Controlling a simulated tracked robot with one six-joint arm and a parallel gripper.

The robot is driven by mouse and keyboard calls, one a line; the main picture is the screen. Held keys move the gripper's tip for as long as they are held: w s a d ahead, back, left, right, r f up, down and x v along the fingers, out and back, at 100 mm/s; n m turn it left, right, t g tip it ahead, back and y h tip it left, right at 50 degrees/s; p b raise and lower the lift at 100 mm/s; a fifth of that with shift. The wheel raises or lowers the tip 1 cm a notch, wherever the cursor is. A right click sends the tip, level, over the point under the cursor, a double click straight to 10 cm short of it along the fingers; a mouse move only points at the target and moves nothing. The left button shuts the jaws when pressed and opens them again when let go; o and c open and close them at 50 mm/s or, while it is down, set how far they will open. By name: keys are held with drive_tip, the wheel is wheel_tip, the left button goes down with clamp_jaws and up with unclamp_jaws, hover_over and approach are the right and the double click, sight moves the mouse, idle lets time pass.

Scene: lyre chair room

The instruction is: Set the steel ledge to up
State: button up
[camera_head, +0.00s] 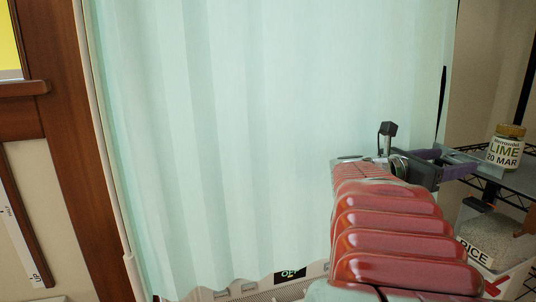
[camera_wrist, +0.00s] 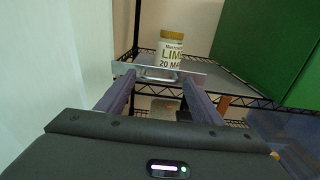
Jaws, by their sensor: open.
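A flat steel ledge (camera_wrist: 165,73) shows in the wrist view as a grey metal strip with a small raised loop, at the front of a wire shelf. My gripper (camera_wrist: 156,83) is open, with one finger on each side of the loop and its tips close to the strip. I cannot tell whether they touch it. In the head view my gripper (camera_head: 474,163) reaches right, and part of the steel ledge (camera_head: 455,157) shows by its fingers. A white strip marked "UP" (camera_head: 25,240) is on the wall at far left.
A lime jar (camera_wrist: 171,50) stands on the shelf just behind the ledge. A rice container (camera_head: 492,240) is below it. A pale green curtain (camera_head: 240,130) hangs left of my arm. Green panels (camera_wrist: 262,45) stand right of the jar.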

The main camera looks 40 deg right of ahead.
drive_tip(key=v, duration=1.2)
drive_tip(key=shift+w+a, duration=0.15)
drive_tip(key=shift+a, duration=0.1)
idle(0.3)
drive_tip(key=w+a+f+m+t+y, duration=0.3)
drive_tip(key=a+f+m+y, duration=0.15)
drive_tip(key=f, duration=0.55)
drive_tip(key=w+a+f+m+t+y, duration=0.25)
drive_tip(key=a+f+m, duration=0.35)
drive_tip(key=f, duration=0.4)
drive_tip(key=w+a+f+m+t+y, duration=0.1)
drive_tip(key=w+a+f+t+y, duration=0.1)
drive_tip(key=a, duration=0.8)
drive_tip(key=w+a+f+m+t+y, duration=0.1)
drive_tip(key=a+y, duration=0.3)
drive_tip(key=a, duration=0.6)
drive_tip(key=w+a+f+m+t+y, duration=0.1)
drive_tip(key=w+a+f+t+y, duration=0.1)
drive_tip(key=a, duration=0.9)
drive_tip(key=shift+w+f+t+y, duration=0.35)
drive_tip(key=shift+w+t+y, duration=0.4)
drive_tip(key=shift+t, duration=0.3)
drive_tip(key=shift+c, duration=0.4)
